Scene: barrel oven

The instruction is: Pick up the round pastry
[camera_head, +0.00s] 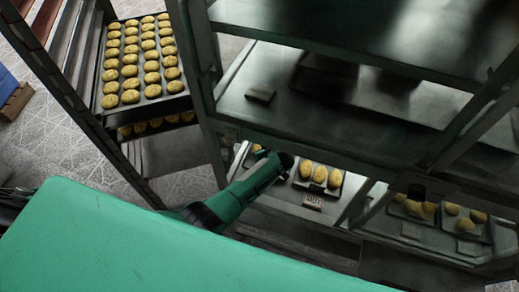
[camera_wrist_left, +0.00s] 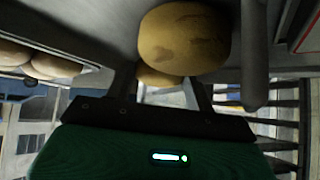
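A round golden-brown pastry (camera_wrist_left: 185,38) with darker patches fills the upper middle of the left wrist view. Part of a second pastry (camera_wrist_left: 158,78) shows below it, between my fingers. My left gripper (camera_wrist_left: 167,76) has its two fingers apart, just below the large pastry; I cannot tell whether they touch it. In the head view my green arm reaches into the lower shelf, left of a tray with several pastries (camera_head: 320,176); the fingers are hidden there. My right gripper is not in view.
A rack tray (camera_head: 103,70) at upper left holds many round pastries. The metal shelf (camera_head: 240,108) overhangs the lower display. A small label (camera_head: 313,202) stands before the pastries. More pastries (camera_head: 413,208) lie at the right. A shelf post (camera_wrist_left: 254,55) is close right of the large pastry.

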